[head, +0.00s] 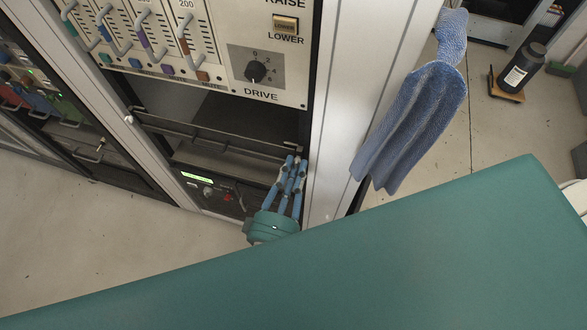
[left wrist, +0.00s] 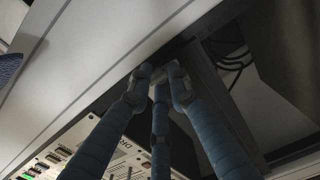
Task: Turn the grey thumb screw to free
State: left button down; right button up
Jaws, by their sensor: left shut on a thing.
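My left gripper (head: 293,163) has blue fingers and a teal wrist. It reaches up along the inner right side of the open rack bay, beside the light grey rack post (head: 336,120). In the left wrist view the fingertips of the gripper (left wrist: 160,76) are closed together on a small grey piece, the thumb screw (left wrist: 159,73), at the edge of the rack frame. The fingers cover most of the screw. In the head view the screw is hidden behind the fingers. My right gripper is not in view.
A panel with a black DRIVE knob (head: 256,71) and several coloured handles is above the bay. A dark drawer front (head: 215,138) and a unit with a lit green display (head: 197,177) are left of the gripper. A blue cloth (head: 420,115) hangs right of the post.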

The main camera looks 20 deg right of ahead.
pick_arm(q)
jog(key=shift+d+r+n, duration=0.1)
jog(key=shift+r+n, duration=0.1)
jog(key=shift+n, duration=0.4)
jog(key=shift+r, duration=0.1)
jog(key=c, duration=1.5)
grip_release()
jog(key=shift+c, duration=0.2)
jog(key=shift+s+a+f, duration=0.2)
jog(key=shift+s+f, duration=0.05)
jog(key=v, duration=1.1)
jog(key=shift+s+r, duration=0.15)
